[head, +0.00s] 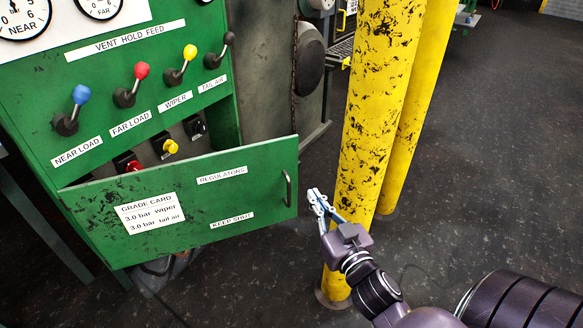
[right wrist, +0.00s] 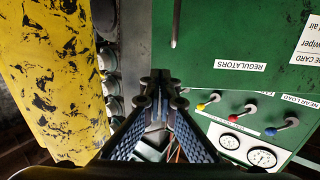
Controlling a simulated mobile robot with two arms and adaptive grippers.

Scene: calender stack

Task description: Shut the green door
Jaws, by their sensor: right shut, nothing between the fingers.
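The green door (head: 180,215) hangs ajar on the green cabinet, with its right side standing out from the front. It carries a grade card, the labels REGULATORS and KEEP SHUT, and a grey bar handle (head: 287,189) near its right edge. My right gripper (head: 316,196) is shut and empty, just right of that edge and apart from the handle as far as I can tell. In the right wrist view the door (right wrist: 235,45) appears upside down at upper right, and the handle (right wrist: 176,24) shows beyond the closed fingers (right wrist: 160,78). My left gripper is out of view.
Two yellow posts (head: 378,100) stand close behind and right of my right gripper; one fills the left of the wrist view (right wrist: 55,80). Lever knobs (head: 142,71) and gauges (head: 24,14) sit above the door. Dark floor (head: 480,150) is clear at right.

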